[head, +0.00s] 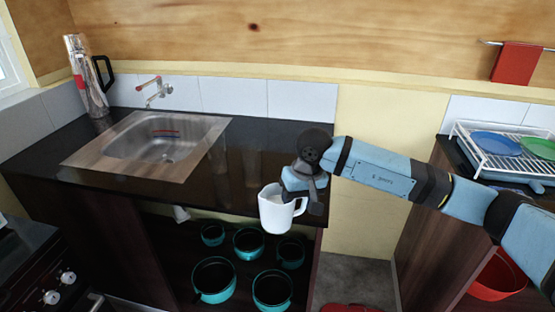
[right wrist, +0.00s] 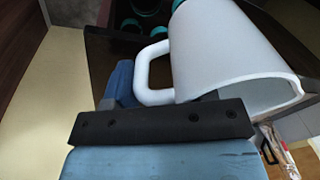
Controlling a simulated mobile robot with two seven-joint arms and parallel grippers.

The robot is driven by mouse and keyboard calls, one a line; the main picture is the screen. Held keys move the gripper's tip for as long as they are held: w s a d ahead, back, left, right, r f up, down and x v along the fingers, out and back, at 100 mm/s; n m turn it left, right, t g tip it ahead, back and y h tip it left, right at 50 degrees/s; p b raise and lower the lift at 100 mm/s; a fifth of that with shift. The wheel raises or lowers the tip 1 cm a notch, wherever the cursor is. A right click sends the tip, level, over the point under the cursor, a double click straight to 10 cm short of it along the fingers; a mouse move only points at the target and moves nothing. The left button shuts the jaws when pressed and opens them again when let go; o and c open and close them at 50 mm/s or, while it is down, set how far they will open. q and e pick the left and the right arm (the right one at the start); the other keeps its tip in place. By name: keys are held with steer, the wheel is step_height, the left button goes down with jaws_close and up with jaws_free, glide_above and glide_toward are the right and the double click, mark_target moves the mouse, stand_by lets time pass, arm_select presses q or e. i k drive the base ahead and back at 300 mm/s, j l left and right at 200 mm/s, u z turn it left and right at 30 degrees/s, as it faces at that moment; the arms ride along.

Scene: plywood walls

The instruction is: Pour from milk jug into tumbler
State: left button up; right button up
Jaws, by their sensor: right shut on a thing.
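A white milk jug (head: 275,213) with a loop handle hangs in front of the counter's front edge in the head view. It looks close to upright, and something pale shows inside its mouth. It fills much of the right wrist view (right wrist: 225,55), with its handle toward the fingers. My right gripper (head: 312,192) is shut on the jug at its handle side; the exact finger contact is partly hidden. My left gripper is not in view.
The dark counter (head: 245,150) holds a steel sink (head: 160,145) and a tall silvery jug with a black handle (head: 88,80). Teal pots (head: 214,280) stand on the shelf below. A white dish rack (head: 500,160) with plates is at right.

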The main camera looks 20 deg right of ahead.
mark_target(215, 141)
steer(key=l+u, duration=0.2)
steer(key=u, duration=1.1)
steer(key=k+l, duration=0.1)
steer(key=l, duration=0.25)
steer(key=k+l, duration=0.1)
steer(key=l, duration=0.3)
steer(key=k+l, duration=0.1)
steer(key=l, duration=0.6)
steer(key=i+l, duration=0.15)
steer(key=i, duration=0.25)
